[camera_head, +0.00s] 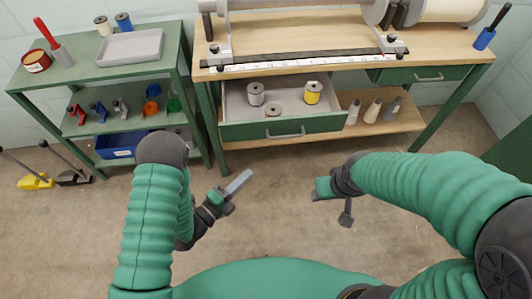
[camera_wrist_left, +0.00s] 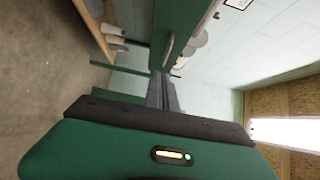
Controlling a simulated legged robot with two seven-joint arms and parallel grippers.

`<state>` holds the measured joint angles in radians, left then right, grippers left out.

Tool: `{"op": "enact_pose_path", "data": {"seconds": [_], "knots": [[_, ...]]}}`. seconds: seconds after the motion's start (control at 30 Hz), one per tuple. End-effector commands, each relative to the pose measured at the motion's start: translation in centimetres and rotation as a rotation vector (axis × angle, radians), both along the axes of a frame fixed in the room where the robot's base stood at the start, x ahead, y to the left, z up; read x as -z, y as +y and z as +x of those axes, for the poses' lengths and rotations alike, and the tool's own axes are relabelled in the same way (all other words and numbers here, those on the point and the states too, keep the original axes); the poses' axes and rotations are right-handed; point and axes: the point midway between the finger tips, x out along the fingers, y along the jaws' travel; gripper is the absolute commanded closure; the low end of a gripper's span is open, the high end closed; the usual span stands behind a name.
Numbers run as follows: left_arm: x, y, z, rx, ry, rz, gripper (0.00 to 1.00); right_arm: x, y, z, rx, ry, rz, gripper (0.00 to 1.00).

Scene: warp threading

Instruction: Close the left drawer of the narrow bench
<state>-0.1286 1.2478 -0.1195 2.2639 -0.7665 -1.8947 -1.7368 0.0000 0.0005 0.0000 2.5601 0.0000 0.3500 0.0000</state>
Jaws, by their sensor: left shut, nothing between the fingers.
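The left drawer (camera_head: 238,131) of the narrow bench is pulled out, with its green front and grey handle (camera_head: 286,133) facing me. Spools (camera_head: 256,93) lie inside it. My left gripper (camera_head: 240,182) is shut and empty, below and left of the drawer front in the head view, apart from it. In the left wrist view, its shut fingers (camera_wrist_left: 165,92) point toward a green drawer front with a grey handle (camera_wrist_left: 168,46). My right gripper (camera_head: 328,190) hangs right of and below the drawer; its finger gap is unclear.
The right drawer (camera_head: 424,77) sits flush under the bench top (camera_head: 300,41). Bottles (camera_head: 373,110) stand on the lower shelf. A green shelf rack (camera_head: 191,85) with a grey tray (camera_head: 131,47) and blue bin (camera_head: 121,144) stands left. Open floor lies before the bench.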

Motion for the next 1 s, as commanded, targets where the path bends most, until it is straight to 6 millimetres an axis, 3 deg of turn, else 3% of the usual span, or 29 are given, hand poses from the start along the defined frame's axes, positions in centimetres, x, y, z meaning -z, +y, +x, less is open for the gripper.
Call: {"op": "enact_pose_path", "data": {"seconds": [0.17,0.67,0.8,1.0], "knots": [[-0.2,-0.5,-0.7,0.016,-0.077,-0.019,1.00,0.3,0.0,0.0,0.000,-0.001,0.000,0.40],[-0.6,-7.7,6.1,0.014,-0.076,-0.021,1.00,1.4,0.0,0.0,0.000,-0.001,0.000,0.40],[-0.6,-7.5,8.5,0.011,-0.075,-0.018,1.00,1.8,0.0,0.0,0.000,-0.001,0.000,0.40],[-0.7,-7.6,9.8,0.012,-0.072,-0.018,1.00,1.9,0.0,0.0,0.000,-0.001,0.000,0.40]]}}
